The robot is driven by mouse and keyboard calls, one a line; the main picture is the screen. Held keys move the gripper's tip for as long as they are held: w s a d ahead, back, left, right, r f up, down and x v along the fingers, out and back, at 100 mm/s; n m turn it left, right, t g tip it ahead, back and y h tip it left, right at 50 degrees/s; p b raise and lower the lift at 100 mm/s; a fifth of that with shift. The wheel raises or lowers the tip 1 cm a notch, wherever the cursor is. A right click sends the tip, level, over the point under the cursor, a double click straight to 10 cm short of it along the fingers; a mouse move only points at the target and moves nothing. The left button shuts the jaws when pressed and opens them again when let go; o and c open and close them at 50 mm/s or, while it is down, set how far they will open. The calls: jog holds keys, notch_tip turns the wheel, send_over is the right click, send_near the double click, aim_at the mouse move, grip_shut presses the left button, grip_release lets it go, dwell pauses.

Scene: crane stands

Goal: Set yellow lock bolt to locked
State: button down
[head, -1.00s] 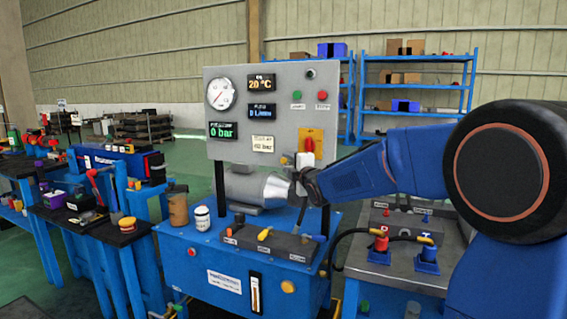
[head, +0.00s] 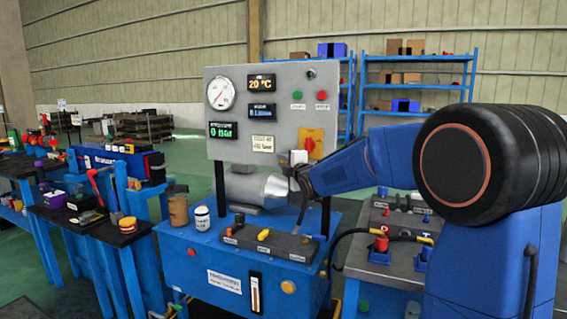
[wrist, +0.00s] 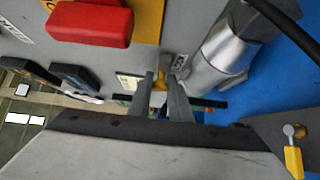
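In the wrist view a small yellow piece (wrist: 159,81), perhaps the lock bolt, shows between the fingertips of my gripper (wrist: 161,84). The fingers stand a narrow gap apart, and I cannot tell whether they touch it. In the head view my gripper (head: 293,178) is in front of the grey panel's lower right part, beside the silver motor cylinder (head: 260,187). The bolt cannot be made out there, since my gripper and wrist cover that spot.
A red knob on a yellow plate (head: 318,134) sits just above my wrist; its red part looms close in the wrist view (wrist: 90,23). A grey valve block with a yellow lever (head: 263,235) lies below. A black hose (head: 345,238) curves at the right.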

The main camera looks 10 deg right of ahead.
jog(key=shift+s+d+f, duration=0.1)
jog(key=shift+s+d, duration=0.6)
jog(key=shift+d, duration=0.3)
jog(key=shift+s+d, duration=0.7)
jog(key=shift+d, duration=0.25)
jog(key=c, duration=1.6)
grip_release()
jog(key=shift+d, duration=0.1)
jog(key=shift+c, duration=0.2)
jog(key=shift+s, duration=0.1)
jog(key=s+d, duration=0.2)
jog(key=s, duration=1.5)
jog(key=shift+d, duration=0.35)
